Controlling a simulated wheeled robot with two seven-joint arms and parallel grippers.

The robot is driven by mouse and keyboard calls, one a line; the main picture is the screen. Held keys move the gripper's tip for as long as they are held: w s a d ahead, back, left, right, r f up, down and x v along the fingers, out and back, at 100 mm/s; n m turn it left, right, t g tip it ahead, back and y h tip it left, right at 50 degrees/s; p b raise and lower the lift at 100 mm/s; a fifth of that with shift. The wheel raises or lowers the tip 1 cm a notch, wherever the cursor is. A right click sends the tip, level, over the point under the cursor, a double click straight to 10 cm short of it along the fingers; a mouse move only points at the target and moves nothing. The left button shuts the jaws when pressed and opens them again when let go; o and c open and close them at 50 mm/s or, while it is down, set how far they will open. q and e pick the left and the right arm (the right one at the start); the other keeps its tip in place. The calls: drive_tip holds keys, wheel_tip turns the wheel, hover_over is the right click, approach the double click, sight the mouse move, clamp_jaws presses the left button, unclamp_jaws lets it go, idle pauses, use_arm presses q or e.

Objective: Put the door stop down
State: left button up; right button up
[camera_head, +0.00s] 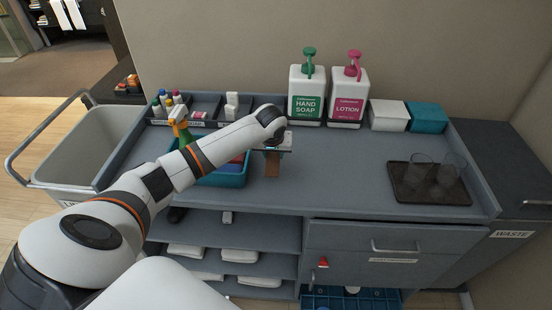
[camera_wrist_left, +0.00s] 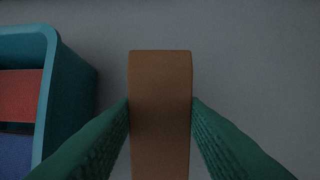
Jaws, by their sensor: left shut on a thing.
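The door stop (camera_wrist_left: 160,100) is a brown block between the two green fingers of my left gripper (camera_wrist_left: 160,115) in the left wrist view. In the head view the door stop (camera_head: 272,165) shows just below the left gripper (camera_head: 273,151), over the grey counter (camera_head: 330,175). The left gripper is shut on it. I cannot tell whether its underside touches the counter. My right gripper is not in view.
A teal bin (camera_head: 232,181) with red and blue things stands just left of the door stop. Hand soap (camera_head: 306,95) and lotion (camera_head: 347,96) bottles stand behind. A dark tray (camera_head: 430,196) with glasses is at right. The counter between is clear.

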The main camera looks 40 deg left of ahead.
sight(275, 162)
use_arm(q)
drive_tip(key=f, duration=0.2)
drive_tip(key=shift+w+d+f+p, duration=0.1)
drive_tip(key=shift+w+f+p, duration=0.2)
drive_tip(key=shift+w+f, duration=0.1)
drive_tip(key=shift+f, duration=0.85)
drive_tip(key=o, duration=1)
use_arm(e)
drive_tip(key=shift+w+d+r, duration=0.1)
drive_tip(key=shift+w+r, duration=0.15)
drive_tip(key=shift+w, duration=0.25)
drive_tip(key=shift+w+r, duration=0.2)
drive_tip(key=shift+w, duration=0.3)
